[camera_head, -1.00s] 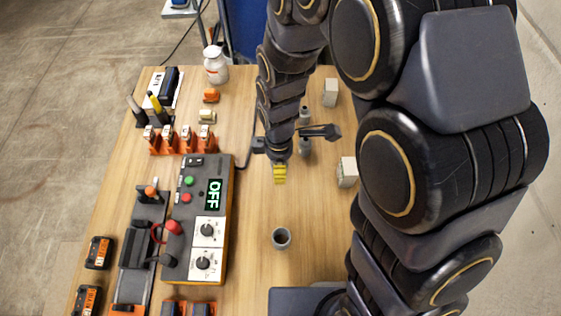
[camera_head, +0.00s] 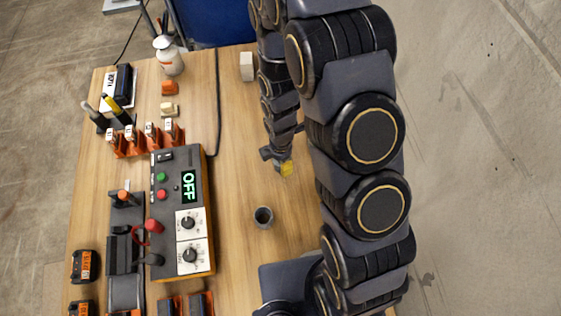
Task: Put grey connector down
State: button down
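A grey, round, hollow connector (camera_head: 263,217) stands upright on the wooden table, right of the control box, its dark opening facing up. My gripper (camera_head: 286,168) hangs beyond it and slightly to its right, with its yellow tips showing. The gripper is apart from this connector in the picture. My arm covers much of the gripper, so I cannot tell whether its fingers are open or hold anything. Its height above the table is also unclear.
The control box (camera_head: 183,215) reads OFF. A pale block (camera_head: 247,66) stands at the back, near a white bottle (camera_head: 168,57). Orange holders (camera_head: 146,140) stand at the left. A black cable (camera_head: 218,105) crosses the table. Wood is clear around the connector; my arm hides the right side.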

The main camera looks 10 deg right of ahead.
jog(key=shift+f, duration=0.6)
jog(key=c, duration=0.7)
grip_release()
jog(key=shift+f, duration=0.1)
notch_tip(320, 180, up, 12)
jog(key=shift+r, duration=0.25)
jog(key=s+d+r+m, duration=0.2)
jog(key=s+r+m, duration=0.6)
jog(key=m, duration=0.3)
jog(key=s+d+r+m+g, duration=0.1)
jog(key=s+d+r+m, duration=0.1)
jog(key=s+r+m, duration=0.7)
jog(key=shift+s+r+m+g, duration=0.15)
jog(key=shift+r+m+g, duration=0.15)
jog(key=shift+m, duration=0.6)
